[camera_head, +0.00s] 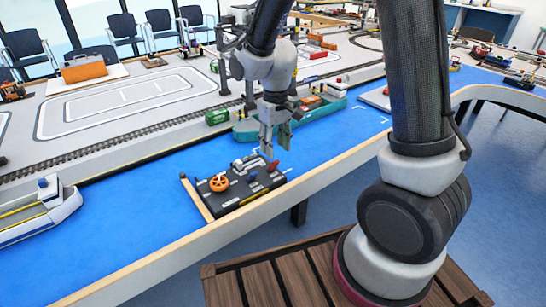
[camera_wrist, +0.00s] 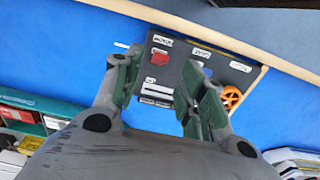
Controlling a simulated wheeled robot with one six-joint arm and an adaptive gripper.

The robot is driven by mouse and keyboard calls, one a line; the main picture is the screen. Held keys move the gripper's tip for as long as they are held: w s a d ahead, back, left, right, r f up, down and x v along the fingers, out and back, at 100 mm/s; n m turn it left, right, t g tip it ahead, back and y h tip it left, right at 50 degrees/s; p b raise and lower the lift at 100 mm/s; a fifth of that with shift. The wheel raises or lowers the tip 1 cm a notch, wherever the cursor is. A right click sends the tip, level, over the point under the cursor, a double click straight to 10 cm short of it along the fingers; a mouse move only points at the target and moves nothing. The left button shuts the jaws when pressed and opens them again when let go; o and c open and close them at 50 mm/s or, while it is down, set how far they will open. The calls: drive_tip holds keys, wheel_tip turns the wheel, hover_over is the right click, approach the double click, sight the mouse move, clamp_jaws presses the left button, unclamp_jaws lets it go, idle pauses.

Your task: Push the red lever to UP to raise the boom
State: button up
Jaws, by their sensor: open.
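The dark control panel (camera_head: 238,190) lies on the blue table near its front edge. The red lever (camera_head: 271,167) shows as a small red piece at the panel's right end in the head view. In the wrist view the red lever (camera_wrist: 159,57) is a red block near a white label whose text is too small to read. My gripper (camera_head: 269,152) is above the panel's right end, close to the lever. In the wrist view my gripper (camera_wrist: 157,72) has its two green-padded fingers spread and empty, with the lever showing between and beyond their tips. I cannot tell whether a finger touches it.
An orange wheel (camera_head: 219,183) sits on the panel's left part. A green-hulled model ship (camera_head: 247,131) is behind my gripper, and a grey boat (camera_head: 40,212) is at the far left. The blue surface between that boat and the panel is clear.

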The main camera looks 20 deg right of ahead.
sight(275, 166)
wheel_tip(275, 166, down, 8)
drive_tip(key=shift+r, duration=0.25)
drive_tip(key=shift+c, duration=0.2)
clamp_jaws()
